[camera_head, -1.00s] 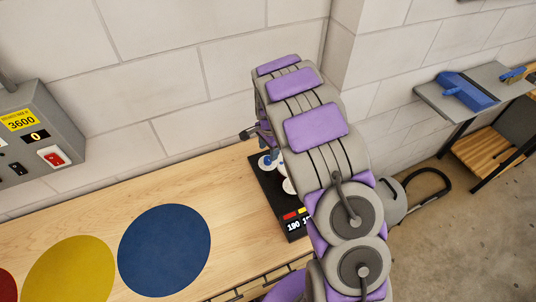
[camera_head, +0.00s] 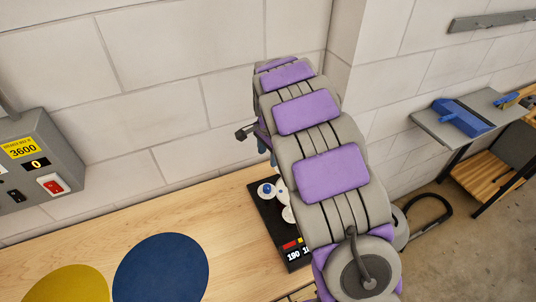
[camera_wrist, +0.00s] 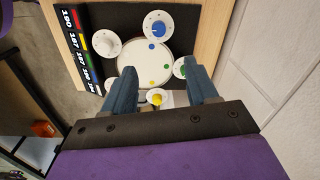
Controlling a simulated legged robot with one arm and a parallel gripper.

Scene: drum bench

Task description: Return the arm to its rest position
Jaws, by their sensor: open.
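My arm, grey with purple pads, rises in the head view over the right end of the wooden bench. My gripper (camera_wrist: 163,88) shows in the wrist view with its two blue-grey fingers apart and nothing between them. Beyond the fingers lies a black panel (camera_wrist: 125,22) with a large white disc (camera_wrist: 145,62) and several smaller white knobs with coloured centres. A white knob with a yellow centre (camera_wrist: 157,98) shows between the fingers, below them. In the head view the arm hides most of the gripper and part of the panel (camera_head: 265,212).
A grey control box (camera_head: 50,150) with a red switch hangs on the wall at left. Blue (camera_head: 160,270) and yellow (camera_head: 65,288) discs mark the bench (camera_head: 110,230). A shelf with a blue tool (camera_head: 460,118) stands at right. The wall is close behind the arm.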

